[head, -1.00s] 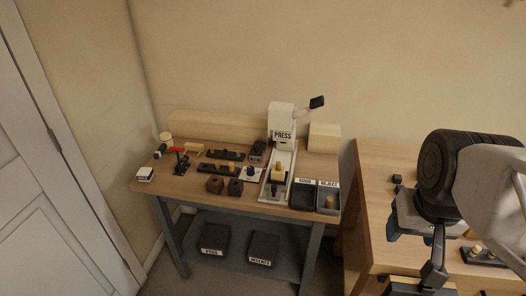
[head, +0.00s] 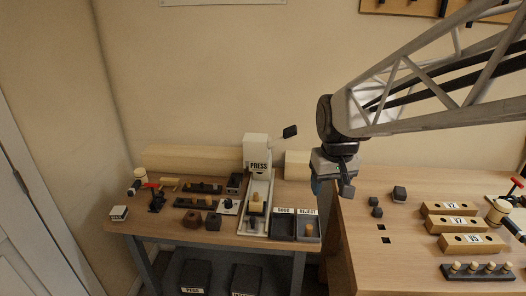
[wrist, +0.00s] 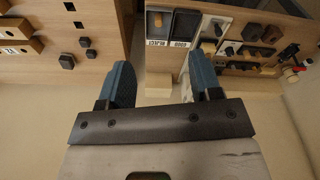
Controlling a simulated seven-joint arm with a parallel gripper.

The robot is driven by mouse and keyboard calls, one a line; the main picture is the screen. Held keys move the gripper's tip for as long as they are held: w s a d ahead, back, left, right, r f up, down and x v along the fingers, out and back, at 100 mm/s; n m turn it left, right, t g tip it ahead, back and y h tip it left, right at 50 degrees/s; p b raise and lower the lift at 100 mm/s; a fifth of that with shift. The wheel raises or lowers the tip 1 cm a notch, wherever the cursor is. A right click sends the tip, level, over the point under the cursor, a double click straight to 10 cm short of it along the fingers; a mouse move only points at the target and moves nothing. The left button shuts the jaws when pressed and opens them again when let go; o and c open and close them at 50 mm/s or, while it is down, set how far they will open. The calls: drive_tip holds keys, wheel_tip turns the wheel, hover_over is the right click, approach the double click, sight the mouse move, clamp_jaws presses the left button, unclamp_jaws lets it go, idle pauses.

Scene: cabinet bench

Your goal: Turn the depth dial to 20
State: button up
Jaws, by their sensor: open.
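The depth dial appears to be the small white plate with a dark knob (head: 229,206) on the left bench, just left of the press base. It also seems to show in the wrist view (wrist: 228,48), but its marks are too small to read. The white press (head: 257,151) stands behind and to the right of it, with a black-ended lever. My gripper (head: 330,186) hangs in the air to the right of the press, near the gap between the benches. In the wrist view its two blue fingers (wrist: 160,82) are apart with nothing between them.
Bins marked GOOD (head: 284,228) and REJECT (head: 307,230) sit right of the press. Dark blocks (head: 213,221) and dark racks (head: 204,188) lie around the dial. The right bench (head: 365,270) holds wooden blocks and a peg rack.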

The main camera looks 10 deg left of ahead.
drive_tip(key=w+a+f+n, duration=0.2)
drive_tip(key=w+a+f, duration=0.1)
drive_tip(key=w+a, duration=0.4)
drive_tip(key=n+g, duration=0.2)
drive_tip(key=n, duration=0.2)
hover_over(228, 200)
drive_tip(key=f, duration=1.9)
drive_tip(key=shift+s+d+f, duration=0.2)
drive_tip(key=shift+d, duration=0.15)
drive_tip(key=shift+w+a+f, duration=0.1)
drive_tip(key=shift+a+f, duration=0.25)
drive_tip(key=shift+a, duration=0.05)
drive_tip(key=shift+f, duration=0.1)
drive_tip(key=shift+f, duration=3.8)
